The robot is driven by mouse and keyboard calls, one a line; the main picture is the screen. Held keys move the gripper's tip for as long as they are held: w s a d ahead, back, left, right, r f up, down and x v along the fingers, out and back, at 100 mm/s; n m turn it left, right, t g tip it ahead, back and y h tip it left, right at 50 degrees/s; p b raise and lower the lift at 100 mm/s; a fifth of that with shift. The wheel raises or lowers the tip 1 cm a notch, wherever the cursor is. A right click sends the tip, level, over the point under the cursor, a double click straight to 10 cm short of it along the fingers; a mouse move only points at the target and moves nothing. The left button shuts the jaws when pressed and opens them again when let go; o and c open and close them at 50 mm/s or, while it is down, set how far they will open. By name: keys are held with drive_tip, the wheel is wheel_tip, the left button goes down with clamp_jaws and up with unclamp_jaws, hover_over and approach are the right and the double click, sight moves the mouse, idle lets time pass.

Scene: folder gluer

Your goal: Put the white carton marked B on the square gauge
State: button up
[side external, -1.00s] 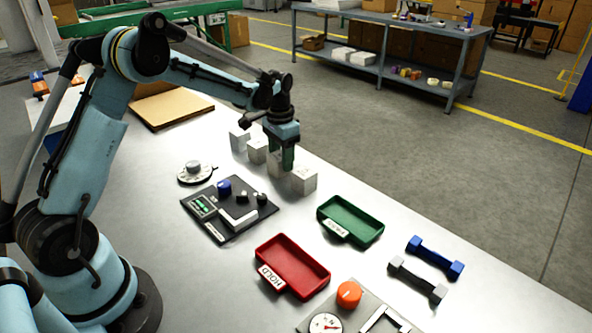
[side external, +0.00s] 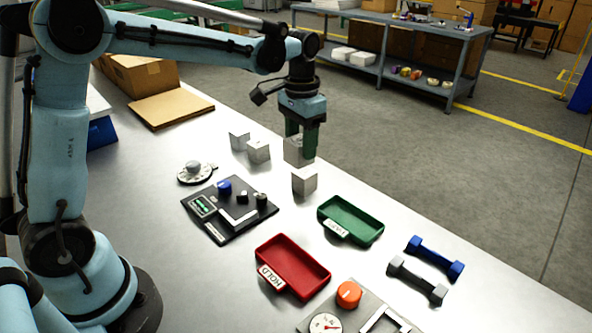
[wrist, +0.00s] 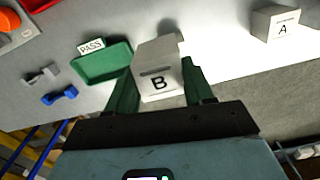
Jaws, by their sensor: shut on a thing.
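The white carton marked B (wrist: 160,72) is between the two green fingers of my gripper (wrist: 160,92) in the wrist view, with its letter facing the camera. In the side view my gripper (side external: 301,145) is shut on this carton (side external: 294,154), held above the table with the fingers partly covering it.
Other white cartons stand on the table (side external: 239,140) (side external: 258,151) (side external: 304,182); one marked A (wrist: 277,24) shows in the wrist view.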

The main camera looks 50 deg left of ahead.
drive_tip(key=s+a+f, duration=0.2)
drive_tip(key=s, duration=0.5)
drive_tip(key=s+a+f, duration=0.2)
drive_tip(key=s, duration=0.5)
drive_tip(key=shift+w+a+f, duration=0.1)
drive_tip(key=shift+f, duration=1.3)
drive_tip(key=shift+a+f, duration=0.1)
drive_tip(key=shift+f, duration=1.3)
drive_tip(key=o, duration=1.1)
drive_tip(key=shift+r, duration=0.1)
drive_tip(key=shift+r, duration=4.95)
